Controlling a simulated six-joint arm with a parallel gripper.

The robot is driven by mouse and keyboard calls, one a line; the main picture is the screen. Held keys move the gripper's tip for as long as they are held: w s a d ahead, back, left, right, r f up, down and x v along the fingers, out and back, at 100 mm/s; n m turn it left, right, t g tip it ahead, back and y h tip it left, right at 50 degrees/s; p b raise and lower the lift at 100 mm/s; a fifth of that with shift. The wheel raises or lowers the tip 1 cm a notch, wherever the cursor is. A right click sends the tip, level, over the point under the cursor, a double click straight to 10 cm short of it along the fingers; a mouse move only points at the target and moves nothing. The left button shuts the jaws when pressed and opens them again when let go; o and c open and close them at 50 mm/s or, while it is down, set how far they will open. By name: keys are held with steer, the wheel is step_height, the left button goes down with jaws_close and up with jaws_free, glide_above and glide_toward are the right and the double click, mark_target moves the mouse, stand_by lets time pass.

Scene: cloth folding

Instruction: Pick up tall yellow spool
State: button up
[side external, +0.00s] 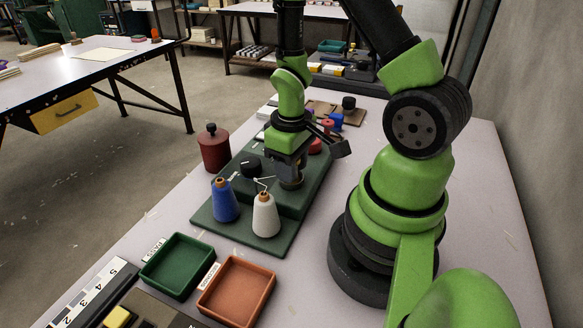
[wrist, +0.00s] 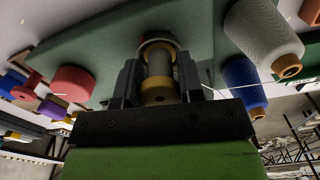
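My gripper (side external: 289,163) points straight down over the green stand (side external: 207,211) in the side view. In the wrist view, its two dark fingers (wrist: 157,82) stand on either side of a spool (wrist: 155,91) with a yellowish end and a dull grey-brown body. I take this for the tall yellow spool, though its colour is dim. Its far end reaches the green surface around a pale and reddish ring. Fingers hide its sides, and I cannot tell whether they press on it. In the side view the gripper mostly hides it.
A blue cone spool (side external: 224,202) and a white cone spool (side external: 265,217) stand at the stand's near end, close to the gripper. A dark red jar (side external: 213,149) stands left. Green (side external: 151,281) and orange (side external: 209,304) trays lie in front. Red and blue spools stand behind.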

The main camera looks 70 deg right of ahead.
steer(key=shift+c, duration=0.6)
